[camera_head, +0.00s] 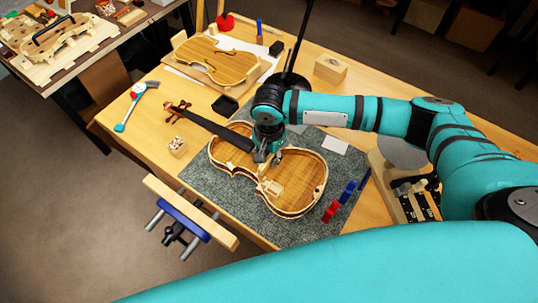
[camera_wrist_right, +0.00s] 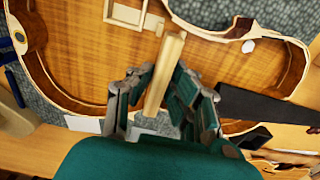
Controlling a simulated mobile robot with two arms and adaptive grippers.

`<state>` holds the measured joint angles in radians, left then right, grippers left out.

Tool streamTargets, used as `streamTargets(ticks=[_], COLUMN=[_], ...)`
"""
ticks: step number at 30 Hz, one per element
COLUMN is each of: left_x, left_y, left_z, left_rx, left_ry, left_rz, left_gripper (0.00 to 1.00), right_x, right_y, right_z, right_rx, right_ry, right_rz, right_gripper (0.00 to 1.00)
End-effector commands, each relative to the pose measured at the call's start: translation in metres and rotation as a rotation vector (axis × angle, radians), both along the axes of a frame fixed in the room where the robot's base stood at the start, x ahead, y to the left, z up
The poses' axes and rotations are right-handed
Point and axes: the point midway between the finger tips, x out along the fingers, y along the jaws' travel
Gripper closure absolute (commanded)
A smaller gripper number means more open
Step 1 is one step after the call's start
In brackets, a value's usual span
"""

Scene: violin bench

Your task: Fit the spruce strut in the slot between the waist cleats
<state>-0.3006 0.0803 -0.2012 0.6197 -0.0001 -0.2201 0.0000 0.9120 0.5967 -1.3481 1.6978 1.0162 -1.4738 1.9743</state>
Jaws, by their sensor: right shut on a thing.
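The open violin body (camera_head: 300,200) lies on a grey mat with its inside facing up. My right gripper (camera_head: 268,155) is over its waist. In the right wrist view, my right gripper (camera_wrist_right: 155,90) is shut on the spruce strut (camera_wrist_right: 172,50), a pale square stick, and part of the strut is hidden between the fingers. My left gripper is not in view.
The violin's dark fingerboard (camera_head: 218,131) extends to the left. Blue and red clamps (camera_head: 340,200) lie right of the body on the mat (camera_head: 225,205). A vise (camera_head: 187,215) juts from the front edge.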

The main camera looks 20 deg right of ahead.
Motion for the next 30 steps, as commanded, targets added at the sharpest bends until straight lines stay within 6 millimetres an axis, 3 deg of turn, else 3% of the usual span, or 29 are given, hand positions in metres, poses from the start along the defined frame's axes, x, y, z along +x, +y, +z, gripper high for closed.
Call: streamTargets(ticks=[30], left_x=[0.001], left_y=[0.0], left_z=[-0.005], left_rx=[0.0], left_ry=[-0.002], left_rz=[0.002], left_gripper=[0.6], right_x=[0.0], right_y=[0.0], right_z=[-0.026], right_rx=[0.0], right_ry=[0.0], right_rz=[0.0], right_gripper=[1.0])
